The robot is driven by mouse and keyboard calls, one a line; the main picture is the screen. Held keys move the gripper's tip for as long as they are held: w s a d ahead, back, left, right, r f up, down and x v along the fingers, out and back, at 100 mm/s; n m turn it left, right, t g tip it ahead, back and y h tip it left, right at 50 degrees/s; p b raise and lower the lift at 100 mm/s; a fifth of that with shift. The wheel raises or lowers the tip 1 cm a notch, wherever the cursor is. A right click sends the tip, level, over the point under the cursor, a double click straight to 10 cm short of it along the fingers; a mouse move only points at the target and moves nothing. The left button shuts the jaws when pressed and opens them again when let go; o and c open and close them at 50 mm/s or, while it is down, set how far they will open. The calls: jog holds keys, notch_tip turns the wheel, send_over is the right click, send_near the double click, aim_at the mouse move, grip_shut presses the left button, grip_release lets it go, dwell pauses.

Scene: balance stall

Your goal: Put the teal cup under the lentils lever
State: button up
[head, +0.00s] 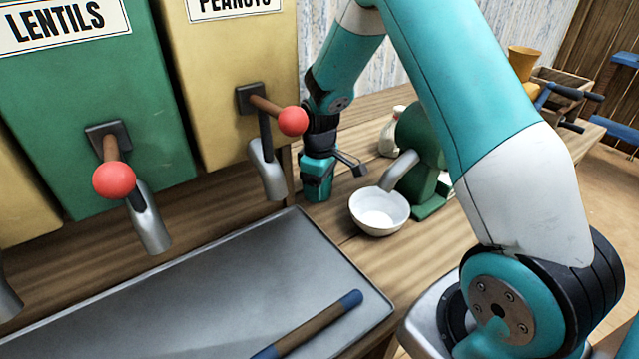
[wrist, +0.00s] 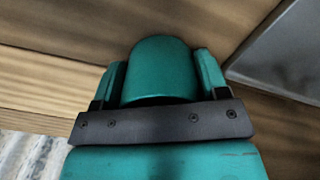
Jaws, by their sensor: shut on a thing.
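My gripper (head: 318,172) points down over the wooden counter, right of the peanuts dispenser and behind the white bowl. It is shut on the teal cup (wrist: 160,68), which shows between both fingers in the wrist view. In the head view the cup is hard to tell from the teal fingers. I cannot tell whether it touches the counter. The lentils lever (head: 113,181), with a red ball knob, is at the left on the green lentils dispenser (head: 95,100). A metal spout (head: 150,222) hangs beneath it.
The peanuts lever (head: 292,121) and its spout (head: 266,172) stand between my gripper and the lentils lever. A metal tray (head: 220,285) lies in front, with a blue-ended rod (head: 312,325). A white bowl (head: 379,212) and a green grinder (head: 425,165) are close by on the right.

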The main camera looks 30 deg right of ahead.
jog(key=shift+f, duration=0.1)
jog(key=o, duration=0.9)
